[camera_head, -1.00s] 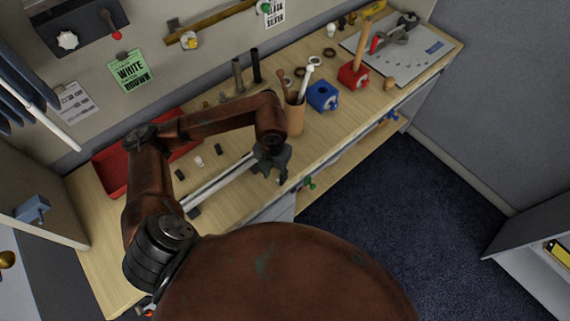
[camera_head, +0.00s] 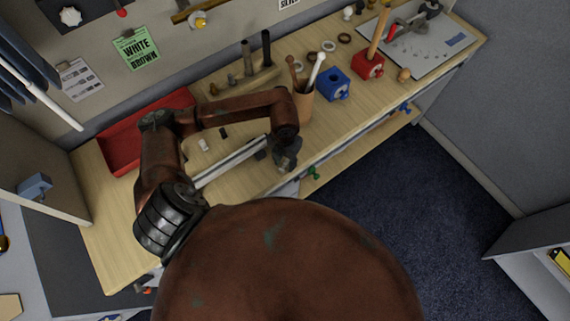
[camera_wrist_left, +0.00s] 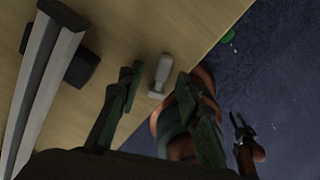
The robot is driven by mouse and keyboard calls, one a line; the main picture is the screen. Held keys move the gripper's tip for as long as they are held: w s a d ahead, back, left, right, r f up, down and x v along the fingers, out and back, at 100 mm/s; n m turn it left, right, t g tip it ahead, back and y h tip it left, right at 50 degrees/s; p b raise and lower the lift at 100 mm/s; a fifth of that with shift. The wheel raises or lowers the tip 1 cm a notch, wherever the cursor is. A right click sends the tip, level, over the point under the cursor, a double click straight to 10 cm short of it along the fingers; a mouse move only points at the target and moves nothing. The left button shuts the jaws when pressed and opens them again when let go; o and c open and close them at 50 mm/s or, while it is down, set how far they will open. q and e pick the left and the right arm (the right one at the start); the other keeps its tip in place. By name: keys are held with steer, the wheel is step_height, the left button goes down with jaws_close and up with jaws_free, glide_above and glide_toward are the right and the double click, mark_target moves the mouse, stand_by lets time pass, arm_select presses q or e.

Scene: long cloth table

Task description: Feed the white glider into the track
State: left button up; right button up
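The pale track (camera_head: 232,162) lies along the front of the wooden table; it also shows at the left of the left wrist view (camera_wrist_left: 38,95), with a dark block (camera_wrist_left: 72,62) against it. A small white piece (camera_head: 203,145), likely the white glider, stands behind the track. My left gripper (camera_head: 287,158) is near the track's right end, by the table's front edge. In the left wrist view its fingers (camera_wrist_left: 158,85) are apart. A pale grey-white piece (camera_wrist_left: 161,74) shows between them with gaps; I cannot tell its height or identity. My right gripper (camera_wrist_left: 243,135) shows dimly beyond the edge.
A small dark piece (camera_head: 223,131) lies behind the track. A red tray (camera_head: 120,145) is at the back left. A brown cup of tools (camera_head: 301,104), a blue block (camera_head: 333,84) and a red block (camera_head: 368,66) stand right of my left gripper. Carpet lies beyond the front edge.

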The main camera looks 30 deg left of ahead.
arm_select(q)
jaws_close()
stand_by(0.3)
steer(key=shift+r, duration=0.1)
